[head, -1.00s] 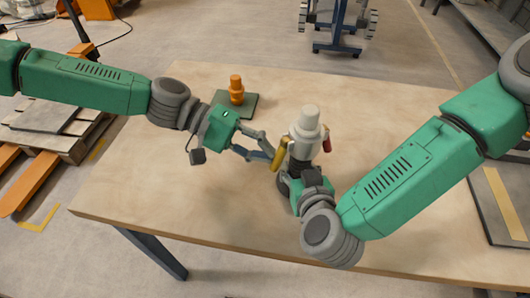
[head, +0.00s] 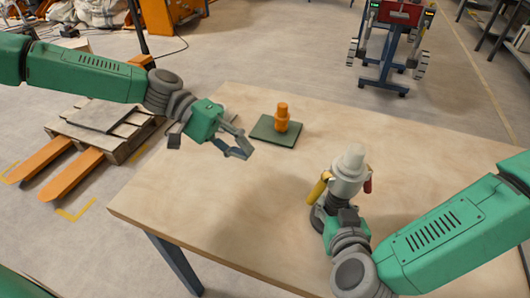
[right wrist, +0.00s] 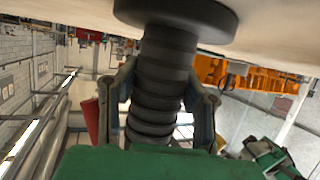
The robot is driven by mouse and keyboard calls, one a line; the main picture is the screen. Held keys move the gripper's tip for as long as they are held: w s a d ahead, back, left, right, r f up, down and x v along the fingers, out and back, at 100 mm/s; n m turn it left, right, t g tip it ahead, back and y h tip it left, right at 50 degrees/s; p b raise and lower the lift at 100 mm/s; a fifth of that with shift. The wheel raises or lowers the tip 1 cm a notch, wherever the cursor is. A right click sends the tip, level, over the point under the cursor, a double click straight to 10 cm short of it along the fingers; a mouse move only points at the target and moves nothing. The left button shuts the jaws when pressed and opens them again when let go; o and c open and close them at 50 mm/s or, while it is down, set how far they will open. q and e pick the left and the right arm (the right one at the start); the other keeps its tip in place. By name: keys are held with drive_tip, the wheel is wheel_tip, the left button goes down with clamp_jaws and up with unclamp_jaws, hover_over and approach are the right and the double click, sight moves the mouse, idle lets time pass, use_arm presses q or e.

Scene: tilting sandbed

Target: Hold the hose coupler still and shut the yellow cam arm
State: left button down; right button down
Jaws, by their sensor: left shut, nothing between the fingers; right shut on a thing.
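The hose coupler (head: 349,168) stands upright on the table, with a pale grey top and a dark lower part. The yellow cam arm (head: 318,188) lies along its left side, sloping down and slightly outward. A red cam arm (head: 367,185) hangs on its right side; it also shows in the right wrist view (right wrist: 94,121). My right gripper (head: 340,215) is shut on the coupler's black ribbed hose (right wrist: 163,85), one finger on each side. My left gripper (head: 238,149) is shut and empty, in the air left of the coupler and apart from it.
An orange fitting (head: 282,117) stands on a dark green mat (head: 272,137) behind my left gripper. The wooden table (head: 220,205) is bare between the mat and the coupler. A pallet (head: 105,130) and a wheeled stand (head: 385,70) are on the floor beyond.

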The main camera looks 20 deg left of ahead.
drive_tip(key=shift+d, duration=0.1)
drive_tip(key=c, duration=1)
unclamp_jaws()
